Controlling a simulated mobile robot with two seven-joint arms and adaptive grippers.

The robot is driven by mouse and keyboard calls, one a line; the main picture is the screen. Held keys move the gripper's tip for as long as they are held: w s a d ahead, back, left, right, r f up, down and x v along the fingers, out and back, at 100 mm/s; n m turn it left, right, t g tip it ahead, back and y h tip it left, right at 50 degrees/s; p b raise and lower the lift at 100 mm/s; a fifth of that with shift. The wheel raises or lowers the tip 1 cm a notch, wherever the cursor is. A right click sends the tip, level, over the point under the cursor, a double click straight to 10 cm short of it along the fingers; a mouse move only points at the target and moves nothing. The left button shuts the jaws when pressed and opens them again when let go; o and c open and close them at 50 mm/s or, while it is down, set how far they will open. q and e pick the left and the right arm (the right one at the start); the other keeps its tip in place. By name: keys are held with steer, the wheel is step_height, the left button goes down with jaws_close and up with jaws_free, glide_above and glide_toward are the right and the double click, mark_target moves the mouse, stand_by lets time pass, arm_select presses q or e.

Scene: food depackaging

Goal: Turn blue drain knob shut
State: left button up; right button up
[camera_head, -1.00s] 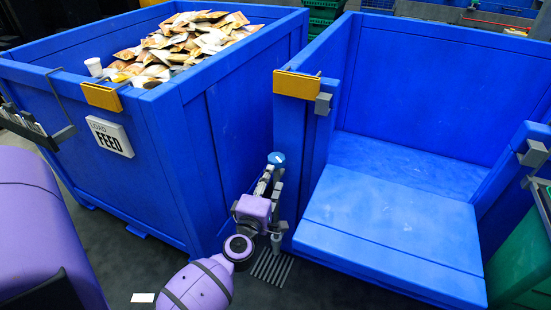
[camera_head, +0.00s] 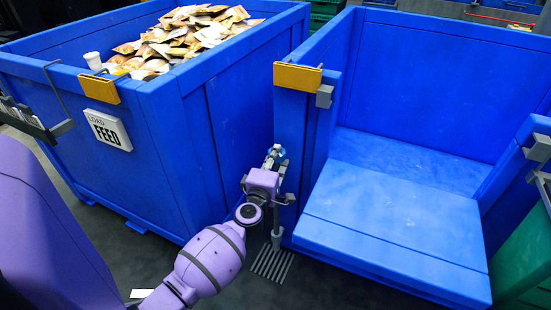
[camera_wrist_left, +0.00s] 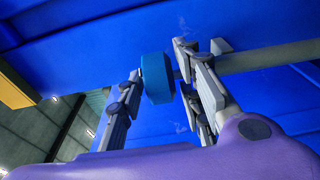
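The blue drain knob (camera_wrist_left: 157,78) is a short, faceted blue cylinder by a grey pipe in the left wrist view. In the head view only a small part of the knob (camera_head: 281,152) shows, at the corner between the two blue bins. My left gripper (camera_head: 274,156) reaches it from below and hides most of it. In the left wrist view the fingers of my left gripper (camera_wrist_left: 158,84) are spread, one on each side of the knob. The left finger is close to its side; I cannot tell whether either finger touches it. My right gripper is in neither view.
A blue bin (camera_head: 185,135) full of packets stands left, with a "LOAD FEED" sign (camera_head: 108,130). An open-fronted blue bin (camera_head: 395,235) stands right. A grey pipe (camera_head: 277,222) goes down to a floor grate (camera_head: 271,264). A white cup (camera_head: 93,60) sits near the left bin's rim.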

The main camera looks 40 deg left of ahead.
arm_select(q)
jaws_close()
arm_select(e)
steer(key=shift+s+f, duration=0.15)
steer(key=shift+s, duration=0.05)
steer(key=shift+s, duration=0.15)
